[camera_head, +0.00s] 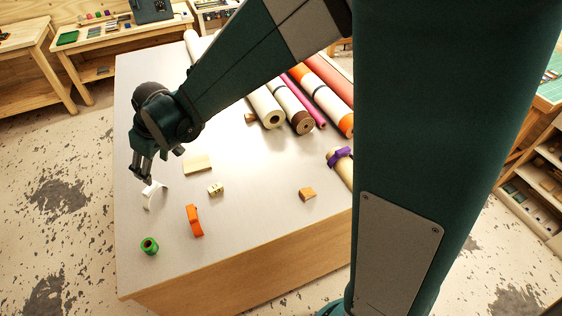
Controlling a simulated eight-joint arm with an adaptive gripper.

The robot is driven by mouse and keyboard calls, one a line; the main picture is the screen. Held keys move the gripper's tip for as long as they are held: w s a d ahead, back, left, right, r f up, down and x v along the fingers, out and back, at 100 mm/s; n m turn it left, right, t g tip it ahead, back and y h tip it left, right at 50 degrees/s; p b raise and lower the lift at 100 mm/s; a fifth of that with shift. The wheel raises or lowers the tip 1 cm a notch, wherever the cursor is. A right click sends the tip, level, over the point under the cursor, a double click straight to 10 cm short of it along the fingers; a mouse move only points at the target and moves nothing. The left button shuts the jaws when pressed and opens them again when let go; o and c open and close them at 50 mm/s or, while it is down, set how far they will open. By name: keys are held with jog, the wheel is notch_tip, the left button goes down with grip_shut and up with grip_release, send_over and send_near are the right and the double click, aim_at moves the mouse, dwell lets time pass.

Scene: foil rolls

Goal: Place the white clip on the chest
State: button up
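The white clip (151,199) is a small curved piece at the left of the grey-topped chest (240,225). It appears on or just above the chest top, near the left edge. My gripper (141,179) points down at the upper left end of the clip. Its fingertips are very close to the clip. I cannot tell whether they touch it or whether they are closed on it. The chest is a large low block with wooden sides, and my own arm hides part of its right side.
On the chest top lie a wooden block (198,164), a small beige piece (215,190), an orange clip (194,221), a green ring (149,246) and an orange-brown piece (307,194). Several rolls (267,108) lie at the back. A purple-banded roll (342,168) lies right. The front middle is clear.

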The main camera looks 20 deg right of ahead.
jog(key=s+d+r+m+t+h, duration=0.1)
jog(key=s+d+r+m, duration=0.1)
jog(key=s+d+r, duration=0.5)
jog(key=s+d+r+m+t, duration=0.15)
jog(key=s+d, duration=0.25)
jog(key=d, duration=0.7)
jog(key=s+d+r+m+h, duration=0.1)
jog(key=s+d+r+m, duration=0.25)
jog(key=s+d, duration=0.4)
jog(key=s+d+m+t+h, duration=0.1)
jog(key=s+d, duration=0.5)
jog(key=d, duration=0.2)
jog(key=shift+s+d+f+m, duration=0.2)
jog(key=shift+s+d+m, duration=0.1)
jog(key=shift+s, duration=0.05)
jog(key=shift+f+t, duration=0.1)
jog(key=shift+t, duration=0.15)
